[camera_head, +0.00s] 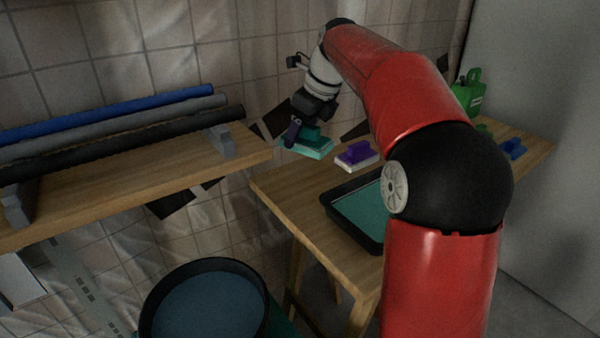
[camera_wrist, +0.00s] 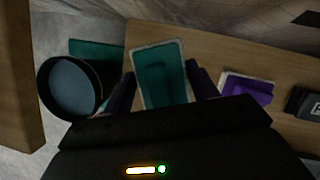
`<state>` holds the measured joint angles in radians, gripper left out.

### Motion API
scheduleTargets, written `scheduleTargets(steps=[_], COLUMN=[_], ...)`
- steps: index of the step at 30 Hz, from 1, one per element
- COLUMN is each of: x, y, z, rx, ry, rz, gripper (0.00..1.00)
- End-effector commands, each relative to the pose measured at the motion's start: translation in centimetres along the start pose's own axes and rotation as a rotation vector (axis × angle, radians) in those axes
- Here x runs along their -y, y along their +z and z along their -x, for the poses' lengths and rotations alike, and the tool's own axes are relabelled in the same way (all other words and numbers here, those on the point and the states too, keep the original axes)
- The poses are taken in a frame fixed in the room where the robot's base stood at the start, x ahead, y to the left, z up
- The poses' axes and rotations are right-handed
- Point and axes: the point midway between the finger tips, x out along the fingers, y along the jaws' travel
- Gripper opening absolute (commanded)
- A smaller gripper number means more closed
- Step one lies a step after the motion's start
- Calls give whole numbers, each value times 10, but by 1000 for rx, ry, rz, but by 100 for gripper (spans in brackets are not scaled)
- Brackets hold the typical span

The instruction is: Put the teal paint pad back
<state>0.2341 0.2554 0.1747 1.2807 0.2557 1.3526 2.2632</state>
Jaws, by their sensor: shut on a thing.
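The teal paint pad (camera_head: 314,146) has a teal handle and a pale rim round its base. My gripper (camera_head: 297,133) is shut on its handle, at the back left end of the wooden table (camera_head: 290,190). In the wrist view the teal pad (camera_wrist: 163,72) lies between my two fingers (camera_wrist: 162,92), with the table behind it. I cannot tell whether the pad touches the table. A purple pad (camera_head: 357,155) with a white base sits on the table just right of it; it also shows in the wrist view (camera_wrist: 248,89).
A black tray of teal paint (camera_head: 362,212) stands on the table, partly hidden by my arm. A wooden shelf (camera_head: 130,175) with several rolls is at left. A round black bucket (camera_head: 205,305) stands low in front. A green can (camera_head: 467,95) and blue item (camera_head: 512,149) are at right.

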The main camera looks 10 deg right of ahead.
Motion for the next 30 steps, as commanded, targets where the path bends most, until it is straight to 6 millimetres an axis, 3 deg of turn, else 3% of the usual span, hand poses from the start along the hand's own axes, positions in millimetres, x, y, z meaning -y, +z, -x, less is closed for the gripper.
scheduleTargets(steps=[1, 4, 13, 19, 30], x=[-1, 0, 0, 0, 0], y=[-7, -14, -23, -35, -37], z=[-16, -33, -56, -84, -90], rx=[-2, 0, 1, 0, 1], ry=[3, 1, 0, 1, -1], rz=[0, 0, 2, -1, 2], gripper=[35, 35, 35, 35, 35])
